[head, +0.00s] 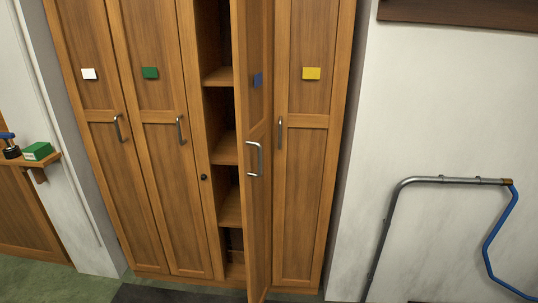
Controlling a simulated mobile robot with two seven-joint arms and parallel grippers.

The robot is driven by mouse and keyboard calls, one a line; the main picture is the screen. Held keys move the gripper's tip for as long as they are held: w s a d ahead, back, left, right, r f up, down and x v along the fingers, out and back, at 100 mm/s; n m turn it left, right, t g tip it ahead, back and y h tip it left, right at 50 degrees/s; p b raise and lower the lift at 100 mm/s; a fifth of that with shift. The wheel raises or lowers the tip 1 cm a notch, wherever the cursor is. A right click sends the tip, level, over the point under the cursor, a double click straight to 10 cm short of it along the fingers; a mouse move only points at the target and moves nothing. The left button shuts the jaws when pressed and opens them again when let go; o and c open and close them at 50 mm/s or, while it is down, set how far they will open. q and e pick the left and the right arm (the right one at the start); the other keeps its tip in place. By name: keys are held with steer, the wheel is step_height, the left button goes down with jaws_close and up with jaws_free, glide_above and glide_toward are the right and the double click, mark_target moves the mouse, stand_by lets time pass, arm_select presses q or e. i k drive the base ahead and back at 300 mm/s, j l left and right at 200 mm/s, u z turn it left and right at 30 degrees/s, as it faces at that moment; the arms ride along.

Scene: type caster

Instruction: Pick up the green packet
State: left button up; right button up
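A small green packet (38,151) with a pale label on its front lies on a narrow wooden ledge (47,162) at the far left of the head view. A dark object with a blue top (10,147) stands just left of it, partly cut off by the picture's edge. Neither of my grippers shows in this view.
A tall wooden cabinet (150,200) has white, green, blue and yellow markers. Its blue-marked door (258,210) stands open into the room, beside seemingly empty shelves (229,205). A metal tube frame (440,180) with a blue tube stands at right. Green floor shows at lower left.

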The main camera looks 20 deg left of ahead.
mark_target(38, 150)
steer(key=u, duration=2)
steer(key=i+l+z, duration=0.1)
steer(key=i+z, duration=0.15)
steer(key=i, duration=0.4)
steer(key=i+z, duration=0.25)
steer(key=i, duration=0.35)
